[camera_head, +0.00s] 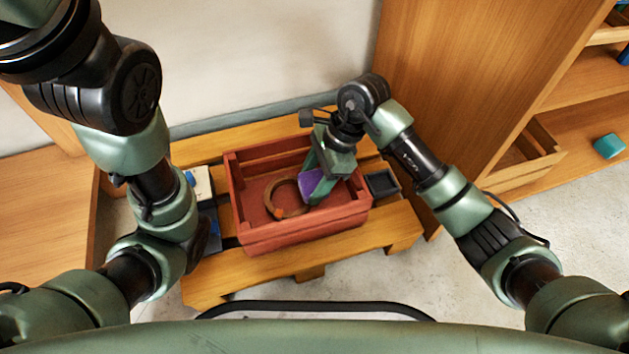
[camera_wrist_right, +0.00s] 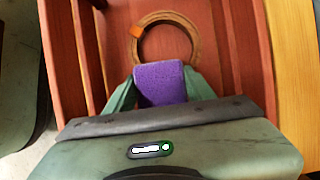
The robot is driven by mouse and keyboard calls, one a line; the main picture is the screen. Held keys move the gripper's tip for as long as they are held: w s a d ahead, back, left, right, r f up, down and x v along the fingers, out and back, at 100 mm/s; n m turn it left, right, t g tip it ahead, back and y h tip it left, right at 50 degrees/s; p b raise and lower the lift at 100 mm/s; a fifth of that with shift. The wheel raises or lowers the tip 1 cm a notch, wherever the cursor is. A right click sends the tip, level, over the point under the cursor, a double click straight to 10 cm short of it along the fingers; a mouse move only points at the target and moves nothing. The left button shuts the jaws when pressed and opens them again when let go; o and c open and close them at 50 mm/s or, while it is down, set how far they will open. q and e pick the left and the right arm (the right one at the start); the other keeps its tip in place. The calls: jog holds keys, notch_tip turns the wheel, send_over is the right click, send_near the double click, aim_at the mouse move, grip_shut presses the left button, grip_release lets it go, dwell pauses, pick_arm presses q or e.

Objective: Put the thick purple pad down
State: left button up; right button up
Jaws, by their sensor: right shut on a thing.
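The thick purple pad (camera_head: 309,184) is held in my right gripper (camera_head: 318,188), inside the outline of the red wooden crate (camera_head: 299,228). In the right wrist view the pad (camera_wrist_right: 161,83) sits between the two green fingers of the right gripper (camera_wrist_right: 160,90). Whether the pad touches the crate floor I cannot tell. A brown ring (camera_head: 285,199) lies on the crate floor beside the pad; it also shows in the right wrist view (camera_wrist_right: 195,40), with an orange piece (camera_wrist_right: 136,32) at its edge. My left arm comes in at the left, but its fingers are not visible.
The crate stands on a yellow wooden pallet (camera_head: 300,264). A small dark tray (camera_head: 382,183) is to its right, and blue and white items (camera_head: 203,190) are to its left. A tall wooden cabinet (camera_head: 455,80) stands at right, with a teal block (camera_head: 609,146) on its shelf.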

jog(key=shift+f+b, duration=0.3)
jog(key=shift+f, duration=0.1)
jog(key=o, duration=1.4)
jog(key=shift+r+p, duration=0.3)
jog(key=shift+r, duration=0.05)
jog(key=p+v, duration=0.5)
jog(key=v, duration=0.2)
jog(key=shift+r, duration=0.4)
